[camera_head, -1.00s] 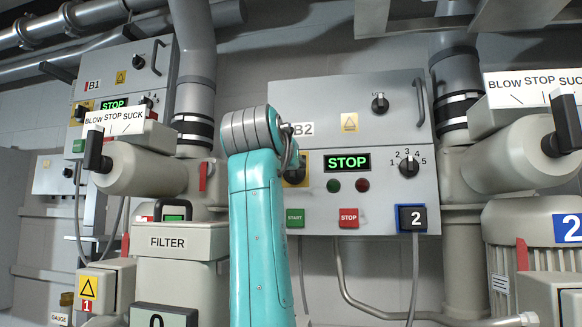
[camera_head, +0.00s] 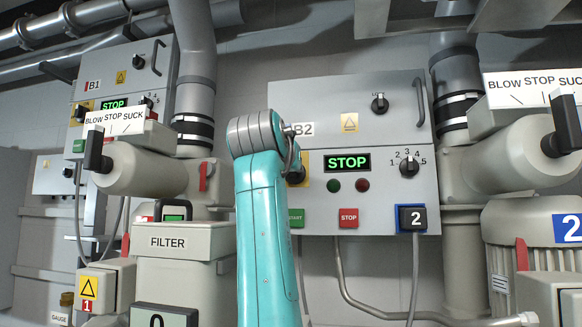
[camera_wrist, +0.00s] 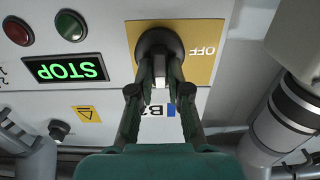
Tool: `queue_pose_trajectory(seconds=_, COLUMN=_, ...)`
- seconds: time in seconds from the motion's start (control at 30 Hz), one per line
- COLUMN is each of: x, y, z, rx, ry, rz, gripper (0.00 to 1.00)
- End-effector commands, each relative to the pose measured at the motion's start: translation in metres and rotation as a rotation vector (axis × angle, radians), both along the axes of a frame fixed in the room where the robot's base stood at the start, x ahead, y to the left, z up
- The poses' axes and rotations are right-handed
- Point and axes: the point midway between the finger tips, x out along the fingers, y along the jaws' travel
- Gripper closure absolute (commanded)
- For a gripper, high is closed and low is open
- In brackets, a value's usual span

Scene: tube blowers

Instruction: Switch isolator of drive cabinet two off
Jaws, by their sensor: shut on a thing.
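Drive cabinet B2 (camera_head: 395,192) is in the middle of the head view, behind my teal arm. Its isolator is a black rotary knob (camera_head: 295,179) on a yellow plate (camera_head: 304,160), mostly hidden by my arm there. In the upside-down wrist view the black knob (camera_wrist: 158,40) sits on the yellow plate (camera_wrist: 203,68), with the word OFF beside it. My gripper (camera_wrist: 160,72) is shut on the knob's grip, one finger on each side. The grip appears roughly upright in that view. The cabinet display (camera_head: 348,163) reads STOP in green.
Green and red lamps (camera_head: 362,185), a START button (camera_head: 296,218), a STOP button (camera_head: 348,217) and a selector (camera_head: 409,164) share the panel. Valve bodies with black levers stand left (camera_head: 160,172) and right (camera_head: 515,160). A grey pipe (camera_wrist: 295,108) runs beside the cabinet.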

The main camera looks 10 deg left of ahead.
Motion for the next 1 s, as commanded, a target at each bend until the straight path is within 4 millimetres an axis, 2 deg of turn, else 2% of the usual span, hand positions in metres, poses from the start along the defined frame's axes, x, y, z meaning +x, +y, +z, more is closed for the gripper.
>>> queue_pose_trajectory(seconds=0.37, x=0.0001, y=0.0021, z=-0.0003, rx=-0.182, ry=0.006, rz=0.0, gripper=1.0)
queue_pose_trajectory(seconds=1.0, x=0.0002, y=0.008, z=-0.0033, rx=-0.783, ry=0.027, rz=0.001, gripper=1.0)
